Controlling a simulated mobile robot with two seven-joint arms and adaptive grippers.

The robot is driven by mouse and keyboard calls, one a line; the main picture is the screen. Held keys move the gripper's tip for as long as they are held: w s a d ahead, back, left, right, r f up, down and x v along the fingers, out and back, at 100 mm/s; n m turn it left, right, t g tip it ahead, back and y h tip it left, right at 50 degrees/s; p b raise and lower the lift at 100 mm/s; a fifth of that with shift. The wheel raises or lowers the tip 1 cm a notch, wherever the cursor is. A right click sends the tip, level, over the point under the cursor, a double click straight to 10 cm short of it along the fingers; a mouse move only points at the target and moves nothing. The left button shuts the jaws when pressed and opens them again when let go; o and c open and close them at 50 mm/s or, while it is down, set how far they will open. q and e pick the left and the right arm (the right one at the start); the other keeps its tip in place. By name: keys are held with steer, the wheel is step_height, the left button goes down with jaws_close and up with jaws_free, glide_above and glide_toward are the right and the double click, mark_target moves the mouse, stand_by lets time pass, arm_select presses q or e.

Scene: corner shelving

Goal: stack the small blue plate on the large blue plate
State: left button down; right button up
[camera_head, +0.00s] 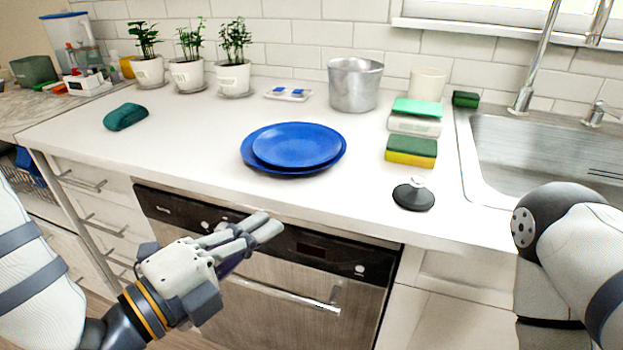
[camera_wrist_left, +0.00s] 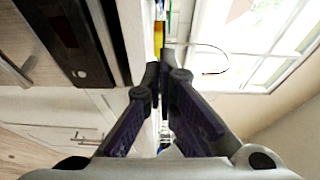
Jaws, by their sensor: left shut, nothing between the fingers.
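The small blue plate (camera_head: 297,145) lies on top of the large blue plate (camera_head: 252,160), on the white counter. The large plate's rim shows all around the small one, which sits a little toward the back right. My left gripper (camera_head: 268,226) is in front of the counter edge, below and apart from the plates. It is shut and empty; in the left wrist view its fingertips (camera_wrist_left: 160,72) meet with nothing between them. My right gripper is not in view; only part of my right arm shows at the right.
A metal pot (camera_head: 355,86) and potted plants (camera_head: 190,74) stand at the back. Green and yellow sponges (camera_head: 411,151) and a black round item (camera_head: 413,198) lie right of the plates. The sink (camera_head: 545,150) is at the right. The counter left of the plates is mostly clear.

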mark_target(293, 194)
arm_select(q)
steer(key=b+x, duration=0.1)
steer(key=x, duration=0.3)
steer(key=b+x, duration=0.1)
steer(key=x, duration=0.4)
steer(key=shift+w+a+r+b, duration=0.15)
steer(key=shift+r+b, duration=0.1)
steer(key=shift+b, duration=0.15)
steer(key=w, duration=0.1)
steer(key=w+a, duration=0.1)
steer(key=w, duration=0.1)
steer(key=shift+w+a, duration=0.1)
steer(key=shift+a, duration=0.05)
steer(key=shift+w+a, duration=0.25)
steer(key=shift+w, duration=0.05)
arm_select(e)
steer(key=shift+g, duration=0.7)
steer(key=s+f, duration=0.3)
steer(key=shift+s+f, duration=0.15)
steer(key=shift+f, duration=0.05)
